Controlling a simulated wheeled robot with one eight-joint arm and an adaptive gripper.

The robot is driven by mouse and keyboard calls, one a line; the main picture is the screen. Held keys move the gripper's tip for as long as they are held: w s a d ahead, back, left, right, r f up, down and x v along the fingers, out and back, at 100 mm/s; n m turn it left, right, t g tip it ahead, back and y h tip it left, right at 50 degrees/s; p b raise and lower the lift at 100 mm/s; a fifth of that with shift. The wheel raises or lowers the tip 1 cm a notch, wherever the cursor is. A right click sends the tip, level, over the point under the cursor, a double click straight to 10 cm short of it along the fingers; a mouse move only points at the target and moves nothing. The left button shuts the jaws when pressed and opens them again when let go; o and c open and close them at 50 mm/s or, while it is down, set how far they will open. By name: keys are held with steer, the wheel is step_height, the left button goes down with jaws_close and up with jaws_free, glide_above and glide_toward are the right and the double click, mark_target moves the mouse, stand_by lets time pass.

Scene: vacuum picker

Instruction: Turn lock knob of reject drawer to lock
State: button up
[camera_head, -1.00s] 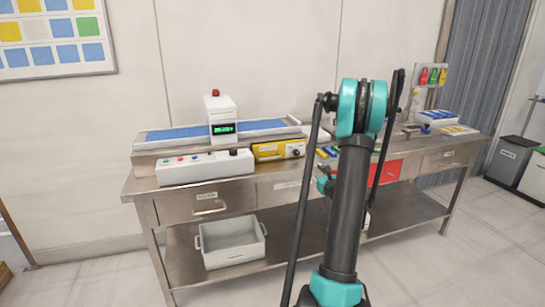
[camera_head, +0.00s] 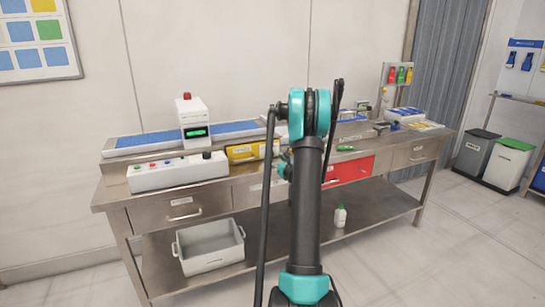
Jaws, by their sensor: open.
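The red drawer front (camera_head: 352,168), which I take to be the reject drawer, is in the workbench just right of my arm. Its left part is partly behind my arm. It looks shut. A lock knob cannot be made out on it at this size. My upright arm (camera_head: 306,200) stands in front of the bench, with its teal joint at the top. A small teal part of it shows to the left of the dark link. My gripper's fingers are hidden behind the arm.
The steel workbench (camera_head: 112,194) has grey drawers on both sides. On top stand a conveyor (camera_head: 150,141) and a white button box (camera_head: 178,172). A grey crate (camera_head: 209,250) and a white bottle (camera_head: 340,216) are on the lower shelf. Two bins (camera_head: 508,165) stand at right. Floor in front is clear.

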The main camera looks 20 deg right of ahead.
mark_target(271, 154)
steer(key=shift+w, duration=1.9)
steer(key=shift+c, duration=0.3)
jaws_close()
steer(key=shift+n, duration=0.4)
steer(key=n, duration=0.4)
steer(key=shift+a+n, duration=0.15)
steer(key=shift+n, duration=2.35)
